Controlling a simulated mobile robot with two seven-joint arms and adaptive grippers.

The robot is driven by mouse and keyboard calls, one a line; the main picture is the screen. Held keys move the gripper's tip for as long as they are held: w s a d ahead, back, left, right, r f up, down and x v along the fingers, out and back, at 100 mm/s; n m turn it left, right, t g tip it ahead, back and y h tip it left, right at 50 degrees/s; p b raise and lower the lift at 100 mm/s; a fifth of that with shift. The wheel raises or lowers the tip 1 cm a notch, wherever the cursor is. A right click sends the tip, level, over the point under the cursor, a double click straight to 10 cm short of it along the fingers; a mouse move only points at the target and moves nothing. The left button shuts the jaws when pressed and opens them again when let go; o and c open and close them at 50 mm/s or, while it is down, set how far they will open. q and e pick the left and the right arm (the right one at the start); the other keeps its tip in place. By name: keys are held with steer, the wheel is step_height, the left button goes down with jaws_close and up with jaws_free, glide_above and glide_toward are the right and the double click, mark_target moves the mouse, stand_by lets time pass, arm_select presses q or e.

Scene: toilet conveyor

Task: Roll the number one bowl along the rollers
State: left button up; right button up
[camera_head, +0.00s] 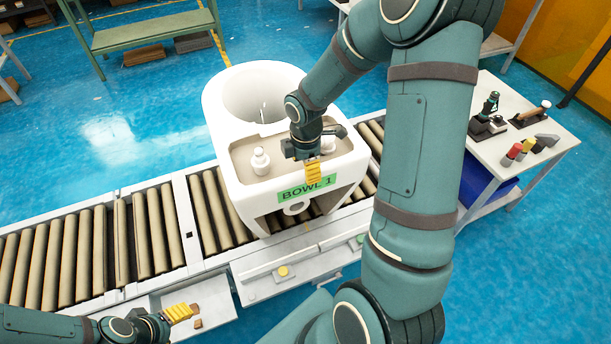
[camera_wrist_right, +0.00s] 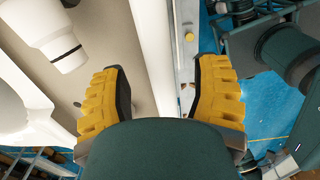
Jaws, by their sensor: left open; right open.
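The white bowl (camera_head: 222,140) stands upright on the roller conveyor (camera_head: 208,210), with a green "BOWL 1" label (camera_head: 306,188) on its near face. My right gripper (camera_head: 313,172) is over the bowl's near rim, above the label. In the right wrist view the yellow fingers of my right gripper (camera_wrist_right: 160,85) are spread apart, with the white rim (camera_wrist_right: 152,45) running between them. Contact with the rim cannot be told. My left gripper (camera_head: 180,313) is open and empty, low at the front left by the conveyor's near side, apart from the bowl.
Bare rollers (camera_head: 60,258) stretch to the left of the bowl. Two white fittings, one of them a bottle-like part (camera_head: 260,162), stand in the bowl's recessed deck. A white side table (camera_head: 500,150) with tools is at the right. My right arm hides part of the conveyor's right end.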

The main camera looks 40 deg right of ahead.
steer(key=shift+f, duration=1.6)
jaws_close()
